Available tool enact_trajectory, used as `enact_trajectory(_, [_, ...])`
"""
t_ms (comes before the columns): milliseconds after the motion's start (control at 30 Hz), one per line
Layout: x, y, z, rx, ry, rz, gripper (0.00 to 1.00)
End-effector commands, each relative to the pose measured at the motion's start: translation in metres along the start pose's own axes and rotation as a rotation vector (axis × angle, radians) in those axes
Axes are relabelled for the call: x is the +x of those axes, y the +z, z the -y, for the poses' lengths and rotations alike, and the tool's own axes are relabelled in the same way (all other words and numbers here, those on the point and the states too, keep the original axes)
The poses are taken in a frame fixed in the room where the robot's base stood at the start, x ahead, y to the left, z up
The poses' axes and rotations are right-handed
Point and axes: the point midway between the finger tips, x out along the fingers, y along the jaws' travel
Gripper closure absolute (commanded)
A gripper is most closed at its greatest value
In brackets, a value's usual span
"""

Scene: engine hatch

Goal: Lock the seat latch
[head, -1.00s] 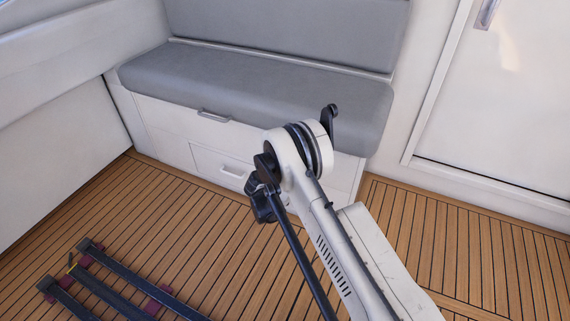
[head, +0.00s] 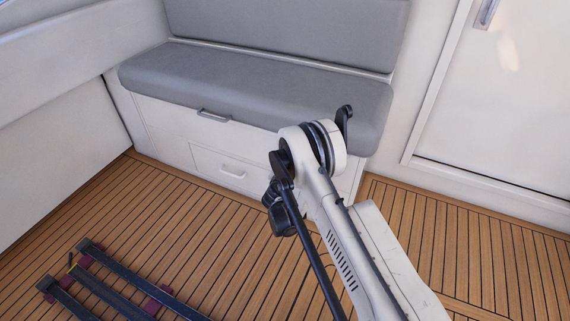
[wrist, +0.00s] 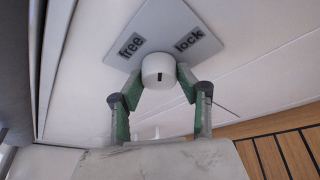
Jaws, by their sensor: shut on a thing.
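The seat latch is a round white knob (wrist: 157,67) on a light square plate (wrist: 180,22) in the wrist view. The plate carries two labels, "free" (wrist: 131,45) on the left and "lock" (wrist: 188,40) on the right. In the head view my arm stands before the right part of the bench seat (head: 250,82); the knob and the fingertips cannot be made out there.
The bench front has a grey handle (head: 214,115) and a drawer with a white pull (head: 232,171). Dark rails (head: 125,290) lie on the slatted wooden floor (head: 180,215) at lower left. A white door (head: 500,100) stands at the right. The floor between is clear.

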Motion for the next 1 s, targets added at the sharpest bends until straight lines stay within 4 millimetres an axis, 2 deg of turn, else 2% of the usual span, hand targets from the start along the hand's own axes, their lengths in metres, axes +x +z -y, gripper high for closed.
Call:
enact_trajectory(400, [0.0002, -0.0005, 0.0015, 0.227, 0.091, 0.012, 0.93])
enact_trajectory(1000, [0.0001, -0.0004, 0.0008, 0.281, 0.113, 0.014, 0.93])
